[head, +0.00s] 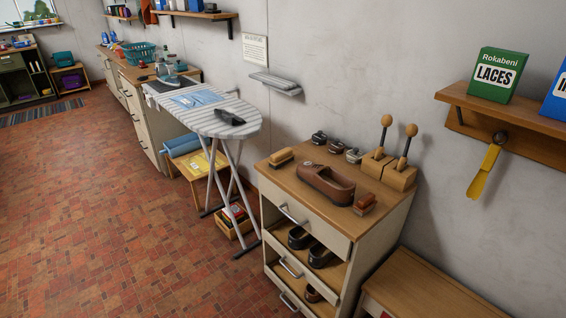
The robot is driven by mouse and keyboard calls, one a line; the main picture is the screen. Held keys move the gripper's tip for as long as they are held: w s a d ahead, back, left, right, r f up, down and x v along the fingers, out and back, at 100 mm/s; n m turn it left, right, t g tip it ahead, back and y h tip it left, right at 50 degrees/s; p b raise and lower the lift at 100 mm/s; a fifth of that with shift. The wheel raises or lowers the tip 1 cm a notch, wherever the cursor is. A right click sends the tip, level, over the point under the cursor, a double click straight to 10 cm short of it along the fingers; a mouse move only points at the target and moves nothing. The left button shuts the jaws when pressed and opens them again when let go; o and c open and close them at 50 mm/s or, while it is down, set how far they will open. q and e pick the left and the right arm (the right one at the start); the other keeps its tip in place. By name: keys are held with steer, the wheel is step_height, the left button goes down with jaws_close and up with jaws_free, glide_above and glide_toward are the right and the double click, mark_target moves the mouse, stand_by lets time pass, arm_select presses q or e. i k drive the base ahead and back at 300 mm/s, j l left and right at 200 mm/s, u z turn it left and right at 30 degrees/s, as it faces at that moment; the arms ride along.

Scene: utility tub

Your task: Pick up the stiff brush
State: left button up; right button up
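Two brushes lie on the wooden top of a shoe-care cabinet (268,171) in the head view. One brush (281,158) has a light wooden back and lies near the back left corner. The other brush (365,203) has a reddish-brown back and lies near the front right edge. I cannot tell from here which one is stiff. A brown shoe (327,184) sits between them. Neither of my grippers is in view.
Small tins (336,146) and two knobbed wooden stands (398,178) line the cabinet's back. An ironing board (225,122) stands left of it, and a low wooden bench (430,290) right. A wall shelf (470,97) hangs above. The tiled floor (120,220) at left is clear.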

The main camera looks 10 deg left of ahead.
mark_target(277, 160)
steer(key=i+j+z, duration=0.2)
steer(key=z, duration=0.3)
steer(key=i+j+z, duration=0.1)
steer(key=j+z, duration=0.35)
steer(key=i+j, duration=0.1)
steer(key=j, duration=0.25)
steer(key=i+j+z, duration=0.15)
steer(key=j, duration=0.6)
steer(key=i+j+z, duration=0.1)
steer(key=j, duration=0.3)
steer(key=i, duration=0.05)
